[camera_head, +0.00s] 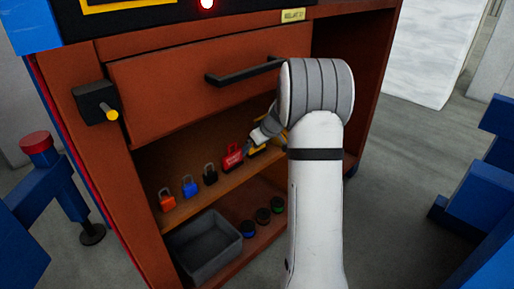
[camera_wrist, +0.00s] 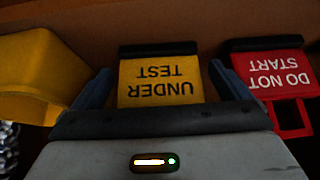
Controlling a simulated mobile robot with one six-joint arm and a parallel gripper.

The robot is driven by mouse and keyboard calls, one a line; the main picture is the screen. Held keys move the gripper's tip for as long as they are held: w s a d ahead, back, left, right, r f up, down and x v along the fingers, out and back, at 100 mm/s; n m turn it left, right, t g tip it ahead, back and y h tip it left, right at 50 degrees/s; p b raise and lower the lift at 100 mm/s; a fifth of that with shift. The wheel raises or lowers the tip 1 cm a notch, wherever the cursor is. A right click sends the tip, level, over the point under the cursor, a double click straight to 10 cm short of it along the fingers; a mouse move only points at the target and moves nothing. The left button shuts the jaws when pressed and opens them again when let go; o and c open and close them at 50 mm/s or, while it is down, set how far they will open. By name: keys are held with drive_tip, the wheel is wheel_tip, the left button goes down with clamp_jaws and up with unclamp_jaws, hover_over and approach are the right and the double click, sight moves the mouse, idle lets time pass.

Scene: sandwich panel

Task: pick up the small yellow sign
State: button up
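The small yellow sign (camera_wrist: 158,78) reads "UNDER TEST" upside down in the wrist view, with a dark strip along its far edge. My gripper (camera_wrist: 160,88) is open, with one dark finger on each side of the sign. Gaps show between the fingers and the sign's sides, and its near edge is hidden by my gripper body. In the head view my gripper (camera_head: 262,134) reaches over the open shelf, and my arm hides part of the area behind.
A red "DO NOT START" sign (camera_wrist: 272,72) is close by my right finger. A larger yellow object (camera_wrist: 35,75) is at the left. Padlocks stand along the shelf (camera_head: 185,211), including a blue one (camera_head: 189,187). A grey bin (camera_head: 207,248) is below. A drawer with a black handle (camera_head: 243,72) is above.

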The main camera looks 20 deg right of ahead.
drive_tip(key=c, duration=1)
